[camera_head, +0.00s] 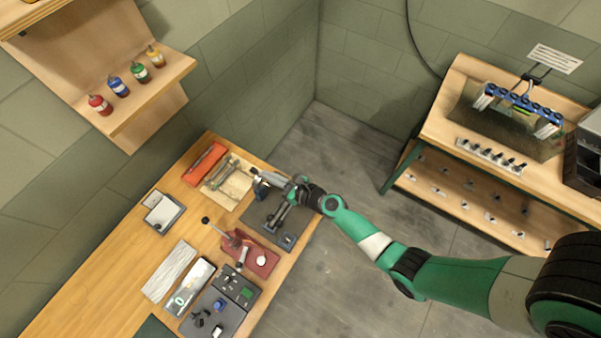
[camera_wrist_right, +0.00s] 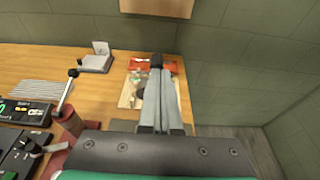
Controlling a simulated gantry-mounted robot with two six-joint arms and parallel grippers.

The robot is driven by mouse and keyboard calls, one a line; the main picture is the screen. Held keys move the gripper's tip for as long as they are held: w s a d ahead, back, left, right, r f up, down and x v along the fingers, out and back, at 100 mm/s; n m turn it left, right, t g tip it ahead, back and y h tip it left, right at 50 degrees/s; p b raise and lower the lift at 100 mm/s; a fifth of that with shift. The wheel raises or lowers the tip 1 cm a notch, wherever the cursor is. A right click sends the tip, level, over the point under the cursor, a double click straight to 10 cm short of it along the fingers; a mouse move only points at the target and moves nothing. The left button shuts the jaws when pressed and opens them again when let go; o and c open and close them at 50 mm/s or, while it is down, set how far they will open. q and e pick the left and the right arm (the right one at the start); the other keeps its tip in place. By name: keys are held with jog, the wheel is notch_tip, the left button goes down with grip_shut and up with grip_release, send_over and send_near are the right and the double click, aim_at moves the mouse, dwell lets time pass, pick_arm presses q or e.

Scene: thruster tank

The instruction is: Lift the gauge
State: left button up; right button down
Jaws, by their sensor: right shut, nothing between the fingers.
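My right gripper (camera_head: 255,174) reaches in from the right over the far end of the workbench. Its fingers are shut and empty in the right wrist view (camera_wrist_right: 156,60). A small dark blue item (camera_head: 260,190) stands just beside the fingers; I cannot tell whether they touch. A pale wooden board (camera_head: 236,187) with metal tools on it lies left of the fingertips, and the fingers partly cover it in the wrist view (camera_wrist_right: 127,99). I cannot tell for sure which item is the gauge. My left gripper is not in view.
On the bench (camera_head: 120,270) are an orange-red tray (camera_head: 205,163), a dark fixture plate (camera_head: 262,216), a red lever press (camera_head: 262,262), a display box with green digits (camera_head: 190,287) and a grey box (camera_head: 162,213). Bottles stand on a wall shelf (camera_head: 165,75). A second table (camera_head: 440,128) stands right.

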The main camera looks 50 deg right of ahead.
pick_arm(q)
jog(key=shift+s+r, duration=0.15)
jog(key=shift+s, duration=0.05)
pick_arm(e)
jog(key=shift+w+r, duration=0.1)
jog(key=shift+w, duration=0.25)
jog(key=shift+s, duration=0.1)
pick_arm(q)
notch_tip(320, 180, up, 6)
jog(key=p, duration=0.6)
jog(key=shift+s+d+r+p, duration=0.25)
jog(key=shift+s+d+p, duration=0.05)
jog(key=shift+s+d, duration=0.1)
pick_arm(e)
jog(key=s+r, duration=0.8)
jog(key=shift+d, duration=0.3)
